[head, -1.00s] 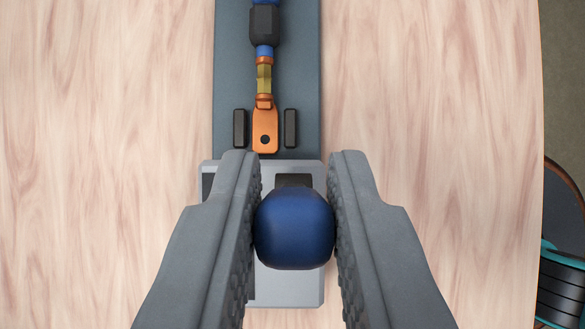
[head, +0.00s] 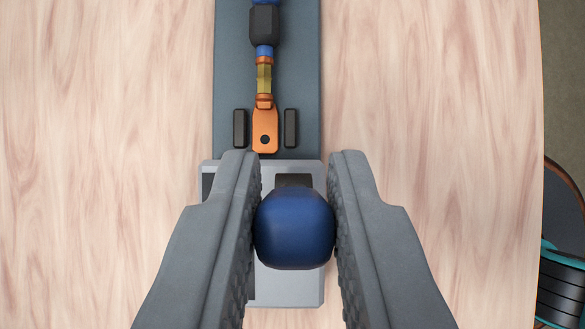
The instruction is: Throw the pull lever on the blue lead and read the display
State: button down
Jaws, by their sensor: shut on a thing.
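The blue lever knob (head: 294,228) sits between the two grey fingers of my gripper (head: 294,215), which is shut on it. The knob stands over a light grey box (head: 290,285), and the fingers cover parts of that box. A dark slot shows on the box just above the knob. The blue lead (head: 264,51) runs down from the top of the picture through a black sleeve (head: 264,26) and a brass part to an orange lug (head: 265,130). The lug lies flat between two black posts, near the box's upper edge. No display reading can be made out.
A dark slate base strip (head: 232,70) carries the lead and lug above the box. The pale wooden table (head: 430,90) is clear on both sides. Beyond its right edge, a dark round object with teal and black parts (head: 563,280) is partly in view.

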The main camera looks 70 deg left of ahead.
jog(key=shift+a, duration=0.1)
jog(key=shift+w+a+f, duration=0.15)
jog(key=shift+w+a, duration=0.05)
jog(key=shift+a, duration=0.5)
jog(key=shift+w+a+f, duration=0.1)
jog(key=shift+w+a, duration=0.05)
jog(key=shift+a, duration=0.5)
jog(key=shift+w+a+f, duration=0.2)
jog(key=shift+a+f, duration=0.1)
jog(key=shift+a, duration=0.35)
jog(key=shift+w+a+f, duration=0.15)
jog(key=shift+a+f, duration=0.15)
jog(key=shift+a, duration=0.35)
jog(key=shift+a, duration=0.1)
jog(key=shift+w+a+f, duration=0.25)
jog(key=shift+a+f, duration=0.7)
jog(key=shift+a, duration=0.1)
